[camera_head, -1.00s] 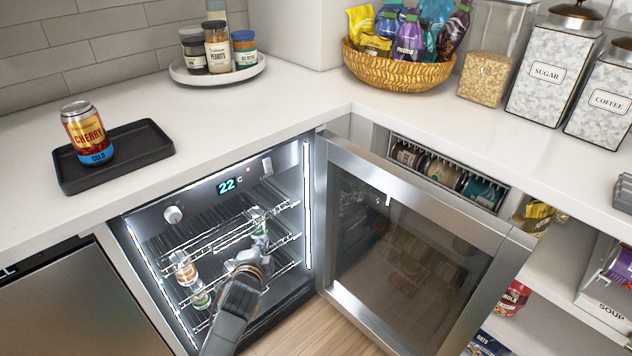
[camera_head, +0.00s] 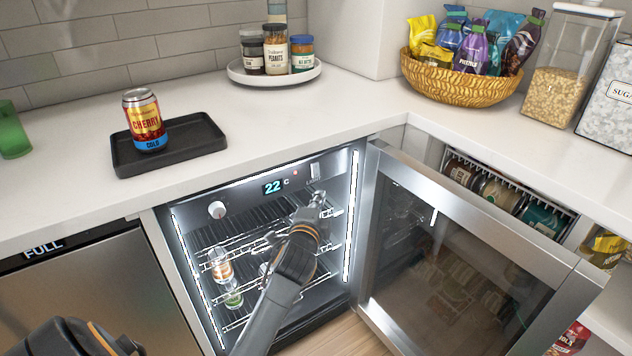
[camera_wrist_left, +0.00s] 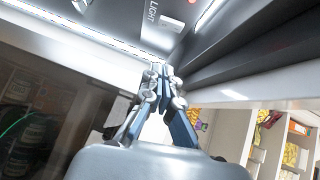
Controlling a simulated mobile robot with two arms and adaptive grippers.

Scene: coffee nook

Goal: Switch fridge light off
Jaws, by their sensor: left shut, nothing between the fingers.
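The fridge (camera_head: 165,235) stands open under the counter. Its light strips (camera_head: 353,215) glow white. The light switch (camera_head: 315,171), a small pale rocker, is at the upper right of the control panel, beside a lit red dot. In the left wrist view the switch (camera_wrist_left: 172,24) shows next to the word LIGHT. My left gripper (camera_head: 318,199) is inside the fridge opening, just below the switch, shut and empty. In the left wrist view its fingertips (camera_wrist_left: 158,70) point up toward the panel, with a visible gap to the switch. My right gripper is not in view.
The glass fridge door (camera_head: 430,255) is swung open to the right. A dial (camera_head: 217,209) and a display (camera_head: 272,187) reading 22 C sit left of the switch. Wire racks hold small bottles (camera_head: 221,265). The counter edge runs just above the panel.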

